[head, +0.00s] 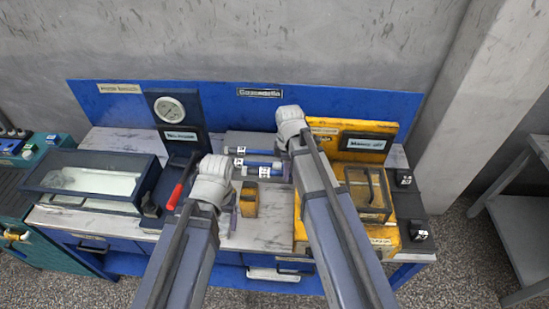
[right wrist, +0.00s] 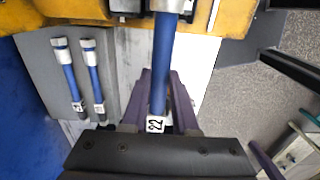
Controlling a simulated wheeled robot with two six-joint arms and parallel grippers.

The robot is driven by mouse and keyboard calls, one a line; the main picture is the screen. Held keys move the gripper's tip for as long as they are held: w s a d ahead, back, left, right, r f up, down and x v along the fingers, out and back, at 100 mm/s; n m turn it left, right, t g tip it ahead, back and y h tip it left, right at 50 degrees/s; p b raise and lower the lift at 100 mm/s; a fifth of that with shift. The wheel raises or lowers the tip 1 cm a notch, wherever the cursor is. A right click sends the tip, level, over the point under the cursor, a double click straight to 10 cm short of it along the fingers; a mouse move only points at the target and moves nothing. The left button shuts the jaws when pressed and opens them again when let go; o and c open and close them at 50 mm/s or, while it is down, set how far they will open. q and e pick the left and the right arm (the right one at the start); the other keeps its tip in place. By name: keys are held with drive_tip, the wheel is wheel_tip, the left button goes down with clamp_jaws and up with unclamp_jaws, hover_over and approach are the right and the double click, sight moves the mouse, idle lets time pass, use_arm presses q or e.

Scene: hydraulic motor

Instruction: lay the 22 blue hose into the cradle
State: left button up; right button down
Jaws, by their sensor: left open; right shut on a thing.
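The blue hose marked 22 (right wrist: 163,70) is between the purple fingers of my right gripper (right wrist: 168,105), which is shut on it. Its white label faces the camera and its other white end points to the top edge of the right wrist view. That end is over dark blocks (right wrist: 128,6) at a yellow edge; I cannot tell whether they touch or are the cradle. In the head view the hose (head: 277,173) lies in front of two others, and my arm hides the right gripper's fingers. My left gripper (head: 236,208) is open beside a small yellow block.
Two other blue hoses (right wrist: 70,82) (right wrist: 96,78) lie on a grey plate (right wrist: 42,75). A yellow station (head: 385,240) is at the right, with a glass-topped box. A gauge stand (head: 180,128), a red-handled tool (head: 174,197) and a dark-framed tray (head: 50,178) are at the left.

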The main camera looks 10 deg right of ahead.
drive_tip(key=shift+s+d, duration=0.1)
drive_tip(key=shift+s, duration=0.15)
drive_tip(key=shift+f, duration=0.15)
wheel_tip(320, 180, down, 8)
drive_tip(key=b, duration=0.8)
drive_tip(key=shift+f+b, duration=0.9)
drive_tip(key=shift+b, duration=0.1)
drive_tip(key=c, duration=0.6)
unclamp_jaws()
drive_tip(key=shift+r, duration=0.1)
drive_tip(key=shift+r, duration=0.1)
wheel_tip(320, 180, up, 8)
drive_tip(key=p, duration=0.8)
drive_tip(key=shift+f, duration=0.2)
